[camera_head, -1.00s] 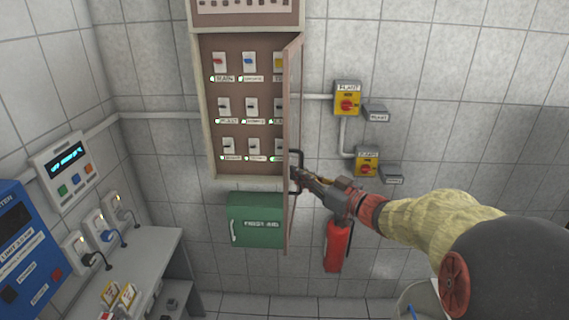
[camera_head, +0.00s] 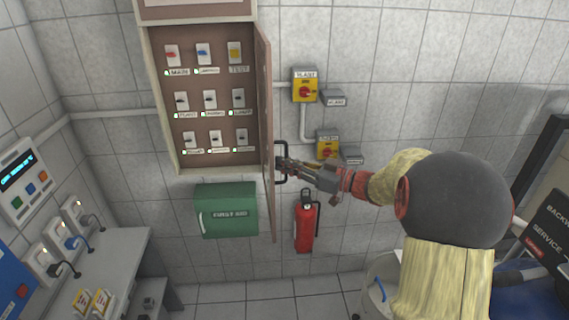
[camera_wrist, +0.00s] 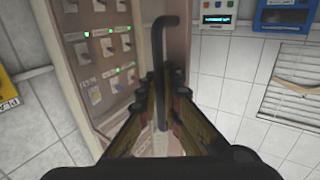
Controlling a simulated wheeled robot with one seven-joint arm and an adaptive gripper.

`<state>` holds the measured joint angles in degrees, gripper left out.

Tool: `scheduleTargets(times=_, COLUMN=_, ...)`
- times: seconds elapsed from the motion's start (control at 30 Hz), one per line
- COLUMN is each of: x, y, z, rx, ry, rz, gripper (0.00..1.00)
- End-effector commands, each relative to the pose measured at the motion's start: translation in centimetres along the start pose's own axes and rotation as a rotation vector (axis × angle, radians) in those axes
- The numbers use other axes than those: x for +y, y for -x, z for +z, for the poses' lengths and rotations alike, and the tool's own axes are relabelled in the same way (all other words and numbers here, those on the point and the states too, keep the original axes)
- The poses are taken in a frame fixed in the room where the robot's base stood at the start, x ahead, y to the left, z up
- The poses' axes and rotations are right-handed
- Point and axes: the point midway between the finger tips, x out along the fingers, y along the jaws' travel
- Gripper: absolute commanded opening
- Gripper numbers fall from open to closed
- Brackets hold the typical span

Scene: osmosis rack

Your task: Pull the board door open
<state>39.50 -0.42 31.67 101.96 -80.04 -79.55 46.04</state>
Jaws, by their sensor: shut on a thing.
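The board (camera_head: 162,112) is a wall cabinet with several switches in rows. Its brown door (camera_head: 265,130) stands wide open, hinged on the right side and seen nearly edge-on. A black bar handle (camera_head: 281,147) is on the door's face. My gripper (camera_head: 284,167) is shut on the handle, near its lower part. In the wrist view the handle (camera_wrist: 159,60) runs between the two fingers of my gripper (camera_wrist: 161,95), and the switches (camera_wrist: 97,45) show to the left. The fingers hide part of the handle and door.
A green first-aid box (camera_head: 227,210) hangs below the board. A red fire extinguisher (camera_head: 305,225) and yellow switch boxes (camera_head: 306,85) are on the wall right of the door. A grey bench (camera_head: 105,260) stands at the lower left.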

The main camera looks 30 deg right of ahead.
Motion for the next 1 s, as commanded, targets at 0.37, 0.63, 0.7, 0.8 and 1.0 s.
scheduleTargets(times=0.37, x=0.0, y=0.0, z=-0.1, rx=0.001, ry=0.001, rz=0.000, gripper=0.25)
scheduleTargets(times=0.63, x=0.0, y=0.1, z=-0.1, rx=0.001, ry=0.001, rz=0.001, gripper=0.25)
scheduleTargets(times=0.7, x=0.1, y=0.4, z=-0.1, rx=0.000, ry=0.001, rz=0.002, gripper=0.25)
scheduleTargets(times=0.8, x=0.1, y=1.4, z=-0.1, rx=-0.001, ry=0.002, rz=0.003, gripper=0.25)
scheduleTargets(times=1.0, x=0.2, y=5.3, z=-0.1, rx=0.001, ry=0.001, rz=0.006, gripper=0.25)
